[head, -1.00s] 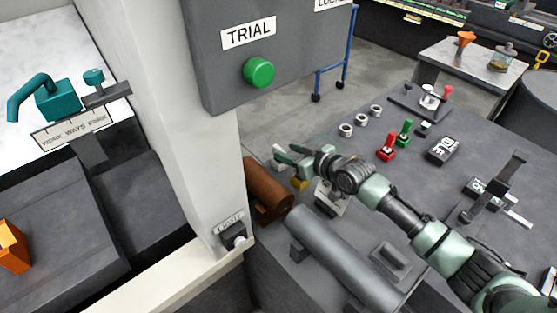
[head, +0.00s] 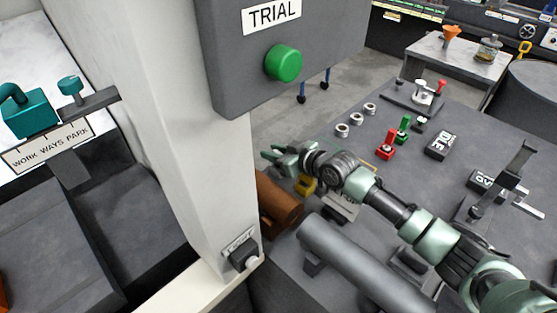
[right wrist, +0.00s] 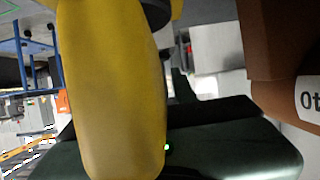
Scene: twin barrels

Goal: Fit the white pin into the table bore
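My right gripper (head: 271,154) is held out past the brown barrel, beside the pale pillar. Its two fingertips look apart, and I see nothing between them. One dark green finger part (right wrist: 200,140) fills the bottom of the right wrist view. I cannot make out the white pin in either view. Several pale rings (head: 356,119) stand on the grey table (head: 400,180), apart from the gripper; I cannot tell whether one is the bore. My left gripper is not in view.
The grey barrel (head: 350,255) lies below my right arm, with the brown barrel (head: 277,203) behind it. Red and green handles (head: 387,147) stand farther right.

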